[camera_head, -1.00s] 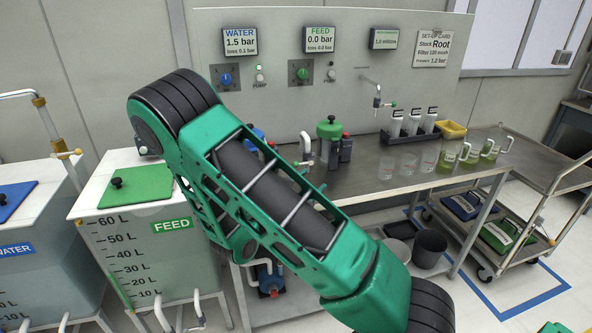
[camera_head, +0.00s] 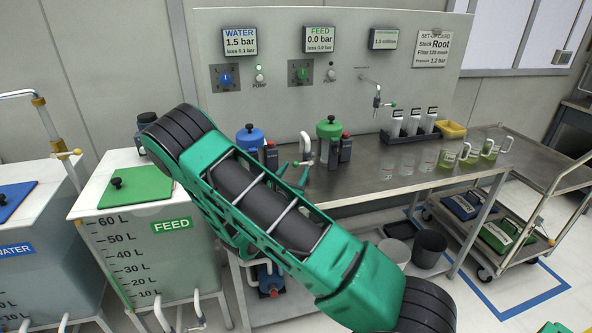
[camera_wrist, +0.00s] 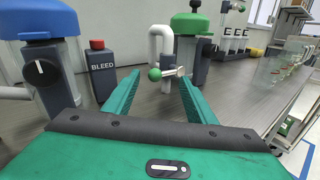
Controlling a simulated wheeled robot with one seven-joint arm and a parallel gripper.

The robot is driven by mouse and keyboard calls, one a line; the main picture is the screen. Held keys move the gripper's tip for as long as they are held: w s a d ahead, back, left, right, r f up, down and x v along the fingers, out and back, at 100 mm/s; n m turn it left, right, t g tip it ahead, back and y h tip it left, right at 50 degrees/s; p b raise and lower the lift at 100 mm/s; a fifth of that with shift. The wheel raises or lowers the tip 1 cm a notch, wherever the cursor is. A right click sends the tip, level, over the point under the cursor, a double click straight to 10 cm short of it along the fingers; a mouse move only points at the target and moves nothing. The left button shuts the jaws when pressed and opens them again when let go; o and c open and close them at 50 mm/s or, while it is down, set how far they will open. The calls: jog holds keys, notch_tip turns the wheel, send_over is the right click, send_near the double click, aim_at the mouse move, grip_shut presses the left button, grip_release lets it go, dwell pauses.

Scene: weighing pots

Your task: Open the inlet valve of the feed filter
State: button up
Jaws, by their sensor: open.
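The feed filter has a green lid (camera_head: 329,130) and a dark body in the head view. It also shows in the wrist view (camera_wrist: 193,22), right of centre. Beside it stands a white bent pipe (camera_wrist: 161,42). A small valve lever with a green ball end (camera_wrist: 155,74) sits at the pipe, in front of the filter. My gripper (camera_wrist: 160,78) is open, its two green fingers on either side of the lever's ball in the picture. I cannot tell whether the ball lies between the fingers or just beyond them. Neither finger visibly touches it.
The blue-lidded water filter (camera_wrist: 43,35) and a red-topped BLEED post (camera_wrist: 98,65) stand close to my left finger. Beakers and jugs (camera_head: 450,153) stand on the bench to the right. The bench top (camera_head: 365,185) before them is clear.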

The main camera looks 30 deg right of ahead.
aim_at(303, 163)
jog(key=shift+x, duration=1.15)
